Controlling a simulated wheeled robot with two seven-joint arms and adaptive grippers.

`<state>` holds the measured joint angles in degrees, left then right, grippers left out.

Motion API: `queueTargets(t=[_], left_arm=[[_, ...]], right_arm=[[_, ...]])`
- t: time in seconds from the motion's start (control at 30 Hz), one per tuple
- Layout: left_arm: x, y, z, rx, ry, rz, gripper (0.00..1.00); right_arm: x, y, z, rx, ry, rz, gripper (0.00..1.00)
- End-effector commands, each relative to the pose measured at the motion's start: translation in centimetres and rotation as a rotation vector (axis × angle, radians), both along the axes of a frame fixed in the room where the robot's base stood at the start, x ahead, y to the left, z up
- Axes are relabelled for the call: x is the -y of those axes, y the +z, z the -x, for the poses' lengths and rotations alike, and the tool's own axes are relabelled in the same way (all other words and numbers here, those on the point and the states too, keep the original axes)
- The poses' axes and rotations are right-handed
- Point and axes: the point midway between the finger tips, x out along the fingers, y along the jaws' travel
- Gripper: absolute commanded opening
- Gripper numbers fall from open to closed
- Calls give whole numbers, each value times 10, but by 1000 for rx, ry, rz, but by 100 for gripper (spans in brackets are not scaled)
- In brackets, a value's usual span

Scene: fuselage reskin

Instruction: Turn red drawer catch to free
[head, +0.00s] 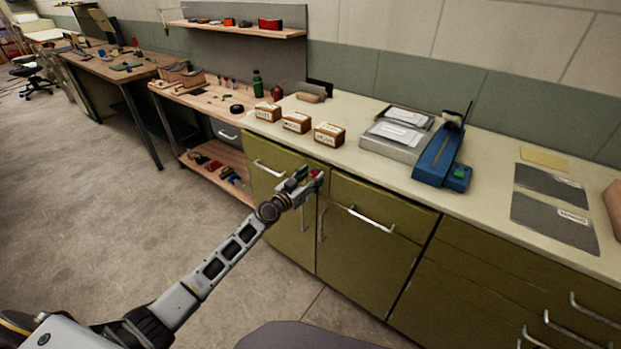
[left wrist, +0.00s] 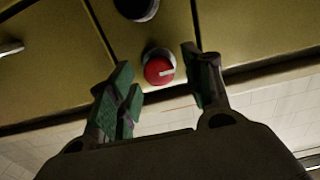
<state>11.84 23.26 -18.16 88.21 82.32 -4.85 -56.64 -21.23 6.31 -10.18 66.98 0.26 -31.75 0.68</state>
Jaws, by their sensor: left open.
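The red drawer catch (left wrist: 159,70) is a round red knob with a pale pointer line on the olive cabinet front. In the left wrist view its pointer lies nearly level, towards the right. My left gripper (left wrist: 160,88) is open, with its green-padded fingers on either side of the catch and apart from it. In the head view my left gripper (head: 308,180) is at the cabinet front, near the top of the drawers, and a bit of the red catch (head: 315,173) shows by its fingertips. My right gripper is not in view.
The olive cabinet (head: 365,255) has drawers with metal handles (head: 371,220). On the counter (head: 355,112) above stand labelled boxes (head: 297,122), a grey tray (head: 395,140) and a blue device (head: 440,160). A dark round fitting (left wrist: 137,8) sits beyond the catch. The floor in front is clear.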

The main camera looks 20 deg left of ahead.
Motion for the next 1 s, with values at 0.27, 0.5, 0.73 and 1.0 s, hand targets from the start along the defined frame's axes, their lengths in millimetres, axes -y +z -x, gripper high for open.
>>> queueTargets(t=[0.27, 0.5, 0.73, 1.0], left_arm=[[0, 0, 0, 0, 0, 0, 25], [0, 0, 0, 0, 0, 0, 6], [0, 0, 0, -6, 0, 16, 6], [0, 0, 0, -31, -1, 86, 6]], right_arm=[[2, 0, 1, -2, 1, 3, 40], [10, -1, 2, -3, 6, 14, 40], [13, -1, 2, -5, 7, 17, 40], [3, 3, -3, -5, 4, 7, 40]])
